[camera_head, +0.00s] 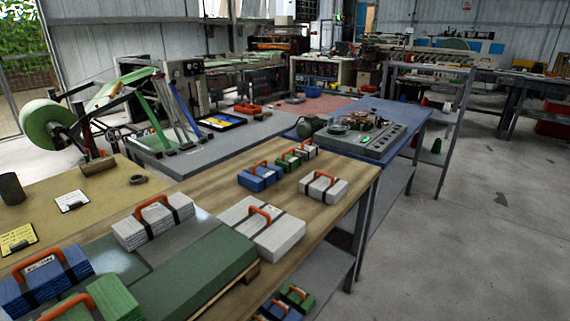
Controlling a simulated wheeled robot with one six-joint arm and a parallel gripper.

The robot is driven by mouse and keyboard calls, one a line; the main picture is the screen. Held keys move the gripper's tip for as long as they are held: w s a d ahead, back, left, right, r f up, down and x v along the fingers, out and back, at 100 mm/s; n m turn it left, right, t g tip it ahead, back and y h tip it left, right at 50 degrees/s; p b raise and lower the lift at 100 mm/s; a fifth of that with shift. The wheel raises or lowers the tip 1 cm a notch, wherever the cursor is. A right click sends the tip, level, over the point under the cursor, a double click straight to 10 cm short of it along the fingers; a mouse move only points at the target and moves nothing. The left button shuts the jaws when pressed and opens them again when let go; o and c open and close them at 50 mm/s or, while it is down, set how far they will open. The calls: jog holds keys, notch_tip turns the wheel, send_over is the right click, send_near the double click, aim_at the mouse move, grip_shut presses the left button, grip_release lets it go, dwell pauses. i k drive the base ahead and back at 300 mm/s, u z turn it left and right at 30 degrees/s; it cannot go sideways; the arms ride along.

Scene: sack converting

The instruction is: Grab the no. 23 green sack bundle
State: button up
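Bundles with orange handles and dark straps lie on the wooden table (335,205). A small green bundle (289,160) lies at its far end, between a blue bundle (260,177) and a small grey one (306,149). A larger green bundle (112,297) is at the bottom left, cut off by the picture edge. Another green bundle (297,296) sits low, below the table top on the right. I cannot read a number 23 on any of them. My gripper is not in view.
White-grey bundles (322,188) and a long green block (203,268) share the table. A blue bundle (42,279) is at the left. A blue bench with a control device (366,139) stands behind. A metal rack (457,125) stands right. The concrete floor (470,250) at right is clear.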

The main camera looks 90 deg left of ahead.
aim_at(290, 162)
jog(key=u, duration=2.05)
jog(key=i, duration=3.2)
jog(key=u, duration=1.65)
jog(key=i, duration=0.25)
jog(key=z, duration=0.25)
